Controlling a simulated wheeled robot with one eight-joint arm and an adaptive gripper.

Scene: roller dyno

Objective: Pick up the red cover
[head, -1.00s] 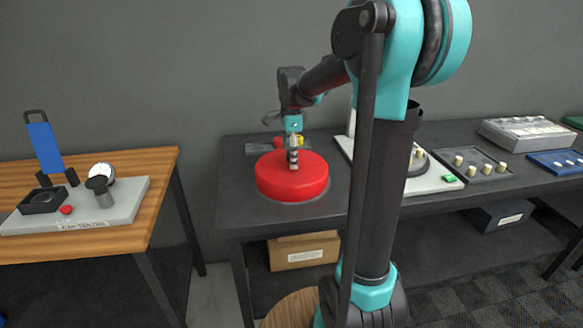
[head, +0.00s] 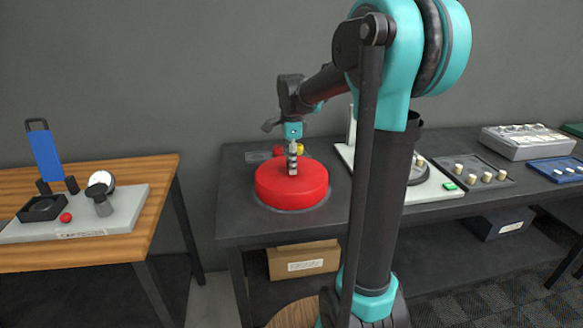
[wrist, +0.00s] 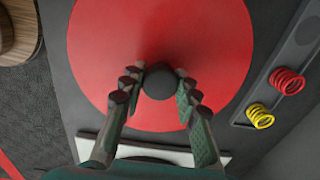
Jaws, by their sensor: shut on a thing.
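The red cover (head: 272,188) is a thick round disc on the dark bench, near its left end. It appears to rest flat on a dark round base. A dark round knob (wrist: 159,82) stands at its middle in the wrist view, where the red top (wrist: 112,50) fills much of the picture. My gripper (head: 293,170) points down over the cover's middle. In the wrist view my gripper (wrist: 160,85) has its two fingers on either side of the knob, shut on it. The head view hides the knob behind the fingers.
A white base plate (head: 430,188) stands to the right on the bench. A wooden table (head: 150,215) with a grey device (head: 125,215) is at the left, across a gap.

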